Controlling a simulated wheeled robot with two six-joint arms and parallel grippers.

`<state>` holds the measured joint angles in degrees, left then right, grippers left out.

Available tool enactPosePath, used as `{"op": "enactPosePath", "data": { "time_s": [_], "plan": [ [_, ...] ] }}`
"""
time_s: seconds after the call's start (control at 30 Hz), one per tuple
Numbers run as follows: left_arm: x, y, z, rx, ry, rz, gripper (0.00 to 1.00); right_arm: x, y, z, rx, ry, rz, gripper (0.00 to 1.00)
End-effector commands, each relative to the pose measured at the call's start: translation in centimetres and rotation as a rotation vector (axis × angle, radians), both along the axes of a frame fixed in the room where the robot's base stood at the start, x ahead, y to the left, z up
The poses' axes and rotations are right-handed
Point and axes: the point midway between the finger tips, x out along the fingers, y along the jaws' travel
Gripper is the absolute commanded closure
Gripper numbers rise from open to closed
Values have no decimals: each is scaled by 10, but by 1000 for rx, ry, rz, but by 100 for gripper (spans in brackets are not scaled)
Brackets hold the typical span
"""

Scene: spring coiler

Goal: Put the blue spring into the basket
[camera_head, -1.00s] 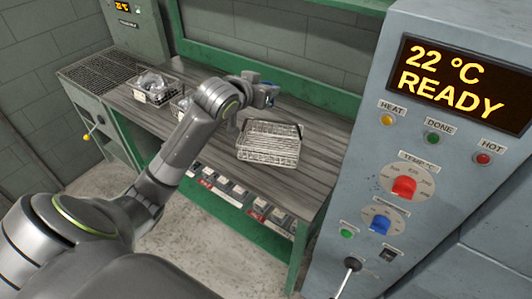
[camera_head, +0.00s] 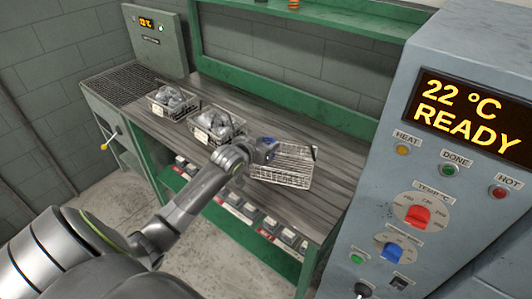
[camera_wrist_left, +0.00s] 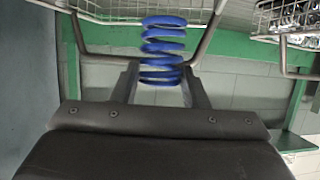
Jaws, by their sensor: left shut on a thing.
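The blue spring (camera_wrist_left: 163,50) stands out clearly in the left wrist view, held between the two fingers of my left gripper (camera_wrist_left: 160,85). In the head view my left gripper (camera_head: 268,150) is at the left rim of the empty-looking wire basket (camera_head: 296,168), with a bit of the blue spring showing at its tip. The basket sits on the wooden workbench. The wire of a basket also shows at the top of the left wrist view (camera_wrist_left: 115,15). My right gripper is not in view.
Two wire baskets with bagged parts (camera_head: 172,101) (camera_head: 216,124) stand on the bench (camera_head: 325,150) to the left. A grey control cabinet (camera_head: 440,190) reading 22 °C READY stands at the right. A green shelf frame runs behind the bench.

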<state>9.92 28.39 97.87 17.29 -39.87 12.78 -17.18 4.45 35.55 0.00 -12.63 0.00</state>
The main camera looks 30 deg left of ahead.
Motion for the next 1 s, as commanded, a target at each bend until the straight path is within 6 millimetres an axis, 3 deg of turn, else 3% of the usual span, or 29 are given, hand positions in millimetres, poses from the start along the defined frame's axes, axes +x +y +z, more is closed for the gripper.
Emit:
{"op": "enactPosePath", "data": {
  "time_s": [0.33, 1.0],
  "plan": [
    [0, 0, -39, 0, -1, 0, 88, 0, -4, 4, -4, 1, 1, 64],
    [0, 0, -53, 1, -2, 0, 88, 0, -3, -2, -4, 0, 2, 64]
  ]
}}
